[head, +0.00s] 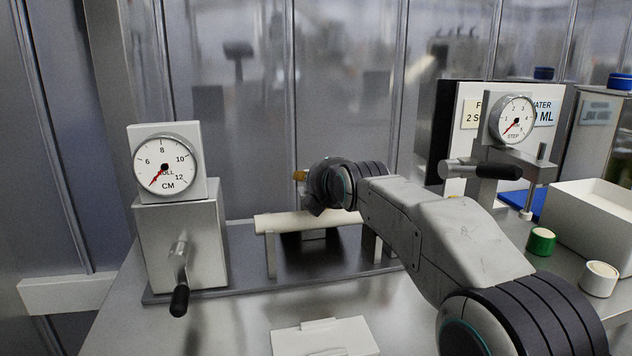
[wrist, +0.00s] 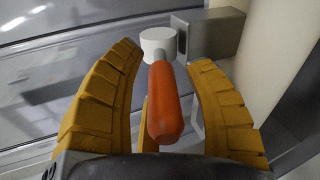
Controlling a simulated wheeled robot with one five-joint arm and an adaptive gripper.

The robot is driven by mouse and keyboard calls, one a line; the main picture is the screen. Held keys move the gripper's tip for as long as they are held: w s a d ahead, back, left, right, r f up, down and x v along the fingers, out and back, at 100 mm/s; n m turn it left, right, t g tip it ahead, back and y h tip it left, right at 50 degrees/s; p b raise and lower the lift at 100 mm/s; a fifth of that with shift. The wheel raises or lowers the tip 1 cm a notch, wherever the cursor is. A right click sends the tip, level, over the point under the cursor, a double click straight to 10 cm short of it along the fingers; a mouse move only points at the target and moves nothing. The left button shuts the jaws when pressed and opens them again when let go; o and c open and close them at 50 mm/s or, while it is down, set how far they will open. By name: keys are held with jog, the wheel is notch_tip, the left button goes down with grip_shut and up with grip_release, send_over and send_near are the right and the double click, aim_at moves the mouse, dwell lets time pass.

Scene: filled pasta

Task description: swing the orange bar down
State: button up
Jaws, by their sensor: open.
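The orange bar (wrist: 164,102) shows in the wrist view, pointing toward the camera from a pale round hub (wrist: 158,44). My gripper (wrist: 168,55) has its two yellow fingers spread, one on each side of the bar. The bar lies between the fingers, and a gap shows on both sides. In the head view my arm ends at the back middle, where only a bit of a yellow finger (head: 300,175) shows. The orange bar is hidden there behind my wrist.
A dial box with a black-handled crank (head: 180,300) stands at the left. A cream roller (head: 275,222) lies below my wrist. At the right are a second dial (head: 516,120) with a black handle, a white bin (head: 590,215) and a green-sided tub (head: 541,241). A white block (head: 325,338) lies in front.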

jog(key=v, duration=1.2)
jog(key=shift+r, duration=0.15)
jog(key=shift+c, duration=0.3)
